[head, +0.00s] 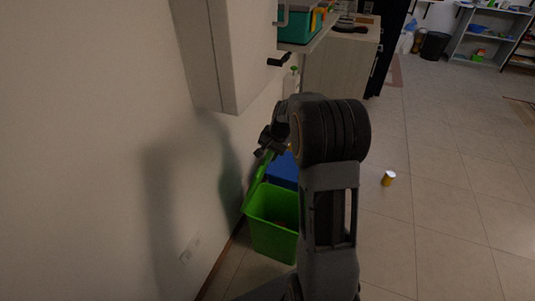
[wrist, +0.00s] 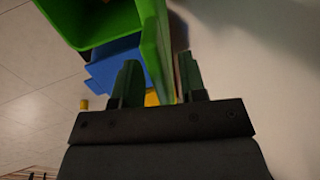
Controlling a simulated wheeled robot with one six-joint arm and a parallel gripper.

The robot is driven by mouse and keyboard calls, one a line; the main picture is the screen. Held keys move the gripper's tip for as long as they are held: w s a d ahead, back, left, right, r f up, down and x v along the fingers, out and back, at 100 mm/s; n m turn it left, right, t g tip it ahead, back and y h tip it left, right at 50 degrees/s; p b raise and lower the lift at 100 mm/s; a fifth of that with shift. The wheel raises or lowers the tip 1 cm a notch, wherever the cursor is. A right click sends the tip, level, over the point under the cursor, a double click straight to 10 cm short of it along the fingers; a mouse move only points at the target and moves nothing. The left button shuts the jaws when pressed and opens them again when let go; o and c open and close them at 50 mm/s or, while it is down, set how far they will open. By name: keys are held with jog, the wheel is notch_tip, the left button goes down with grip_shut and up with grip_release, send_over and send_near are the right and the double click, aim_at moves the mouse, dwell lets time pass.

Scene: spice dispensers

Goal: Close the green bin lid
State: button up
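The green bin (head: 272,245) stands on the floor by the wall, with its top open. Its green lid (head: 258,180) is raised, standing up on the wall side. In the wrist view the bin (wrist: 125,22) is at the upper left, and the lid (wrist: 157,45) runs down toward the space between my fingers. My gripper (head: 268,148) is at the top of the raised lid in the head view. In the wrist view my gripper (wrist: 159,82) has its fingers apart, with the lid's edge appearing between them. I cannot tell whether either finger touches the lid.
A blue bin (head: 284,171) stands just behind the green one, partly hidden by my arm. A yellow can (head: 388,178) stands on the floor to the right. A wall cabinet (head: 225,55) hangs at the upper left. The tiled floor to the right is mostly clear.

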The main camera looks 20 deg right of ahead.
grip_shut()
dwell(0.3)
